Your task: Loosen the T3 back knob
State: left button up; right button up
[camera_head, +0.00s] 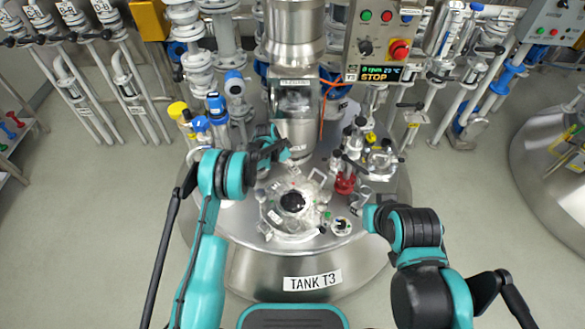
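Tank T3 (312,262) stands in the middle, with its label on the front. A round hatch (290,222) with a dark centre sits on its top, with small fittings around the rim. A pale fitting (318,176) stands at the hatch's back right; I cannot tell whether it is the back knob. My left gripper (281,145) is behind the hatch, near the tank's central column, its teal fingers apart and nothing visible between them. My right gripper (369,217) is right of the hatch, apart from it, mostly hidden by its own wrist; its finger state is unclear.
The metal column (296,135) rises behind the hatch. Valves and a red fitting (344,184) crowd the tank's right side. Blue- and yellow-capped pipes (190,125) stand at the back left. A control panel (384,45) reading STOP hangs above.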

pick_arm(q)
jog(key=shift+b+x, duration=0.4)
jog(key=shift+x, duration=1.05)
jog(key=c, duration=1.2)
jog(key=shift+o, duration=0.2)
